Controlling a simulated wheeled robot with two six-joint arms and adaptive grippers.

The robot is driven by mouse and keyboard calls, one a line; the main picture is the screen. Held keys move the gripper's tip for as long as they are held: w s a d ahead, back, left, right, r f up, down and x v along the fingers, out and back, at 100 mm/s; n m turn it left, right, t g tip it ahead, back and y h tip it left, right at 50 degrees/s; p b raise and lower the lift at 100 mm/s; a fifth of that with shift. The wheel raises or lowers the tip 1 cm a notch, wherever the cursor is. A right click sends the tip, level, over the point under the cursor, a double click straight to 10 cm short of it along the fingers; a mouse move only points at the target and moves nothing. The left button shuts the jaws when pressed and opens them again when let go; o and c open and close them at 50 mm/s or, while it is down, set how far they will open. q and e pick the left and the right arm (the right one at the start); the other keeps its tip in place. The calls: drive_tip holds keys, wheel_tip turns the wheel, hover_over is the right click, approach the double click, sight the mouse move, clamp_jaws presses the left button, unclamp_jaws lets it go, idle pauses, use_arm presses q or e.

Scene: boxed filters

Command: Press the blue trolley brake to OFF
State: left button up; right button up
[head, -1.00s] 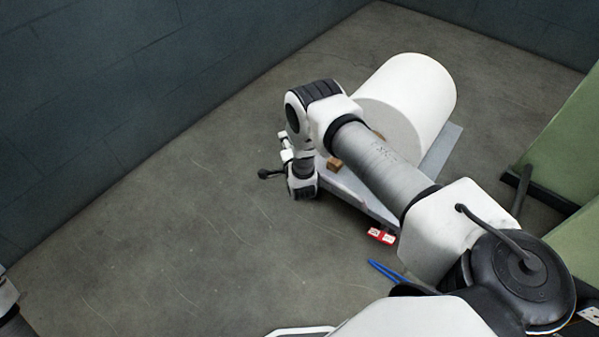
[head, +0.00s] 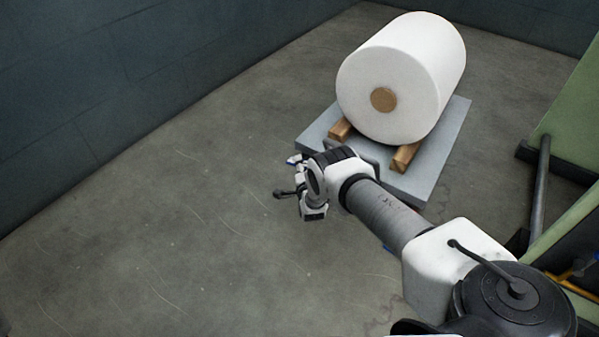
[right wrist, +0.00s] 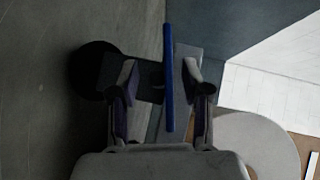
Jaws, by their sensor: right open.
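The grey trolley deck (head: 452,132) carries a large white roll (head: 408,62). My right gripper (head: 308,203) is in front of the deck's left side. In the right wrist view my right gripper (right wrist: 161,75) is open, with a finger on each side. A blue bar (right wrist: 168,60) stands upright in that picture between the fingers. I cannot tell whether it touches them. The brake's setting cannot be read. My left gripper is out of view.
Wooden chocks (head: 405,158) hold the roll on the deck. Green equipment (head: 570,105) with a dark post (head: 540,190) stands at the right. A dark wall (head: 70,110) runs along the left. The floor (head: 170,240) left of the trolley is clear.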

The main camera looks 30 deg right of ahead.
drive_tip(key=shift+w+d+f, duration=0.2)
drive_tip(key=shift+w, duration=0.2)
drive_tip(key=shift+w+r, duration=0.1)
drive_tip(key=shift+r, duration=0.05)
clamp_jaws()
